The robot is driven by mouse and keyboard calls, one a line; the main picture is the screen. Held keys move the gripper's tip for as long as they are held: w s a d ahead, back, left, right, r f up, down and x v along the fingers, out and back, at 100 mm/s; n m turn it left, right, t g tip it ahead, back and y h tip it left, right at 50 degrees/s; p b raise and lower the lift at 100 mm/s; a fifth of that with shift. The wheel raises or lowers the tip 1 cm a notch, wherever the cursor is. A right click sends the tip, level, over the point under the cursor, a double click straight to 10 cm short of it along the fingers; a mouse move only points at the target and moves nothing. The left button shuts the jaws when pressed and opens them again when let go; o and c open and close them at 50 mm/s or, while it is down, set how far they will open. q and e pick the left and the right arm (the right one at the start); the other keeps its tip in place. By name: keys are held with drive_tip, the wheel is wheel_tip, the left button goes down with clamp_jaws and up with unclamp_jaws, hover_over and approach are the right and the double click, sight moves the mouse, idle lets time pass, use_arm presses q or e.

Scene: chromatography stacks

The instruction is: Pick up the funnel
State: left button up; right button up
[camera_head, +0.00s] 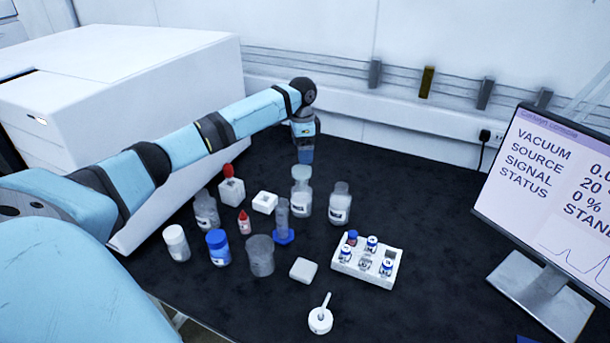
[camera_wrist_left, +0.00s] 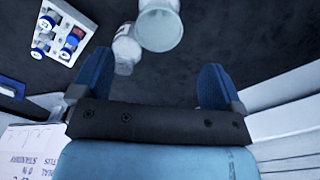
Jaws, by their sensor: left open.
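No clearly shaped funnel can be made out. A clear jar with a wide pale-green top (camera_head: 301,190) stands near the back of the dark bench; I cannot tell whether that top is a lid or a funnel. My left gripper (camera_head: 305,157) hangs just behind and above it, fingers pointing down. In the left wrist view, the blue fingers of the gripper (camera_wrist_left: 152,80) are apart with nothing between them. A pale translucent round piece (camera_wrist_left: 160,26) shows at the top edge, beyond the fingertips. My right gripper is not in view.
A clear bottle (camera_head: 339,204) stands right of the jar. A white vial rack (camera_head: 390,272), a grey beaker (camera_head: 260,256), a blue-based cylinder (camera_head: 283,222) and several small bottles stand in front. A monitor (camera_head: 555,190) is at right; bench between is clear.

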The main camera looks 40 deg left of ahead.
sight(303, 169)
use_arm(q)
wheel_tip(303, 169, down, 5)
drive_tip(key=shift+r, duration=0.1)
drive_tip(key=shift+f, duration=0.75)
wheel_tip(303, 169, down, 4)
drive_tip(key=shift+d+f, duration=0.15)
drive_tip(key=shift+f, duration=0.1)
drive_tip(key=c, duration=1)
drive_tip(key=shift+r, duration=0.1)
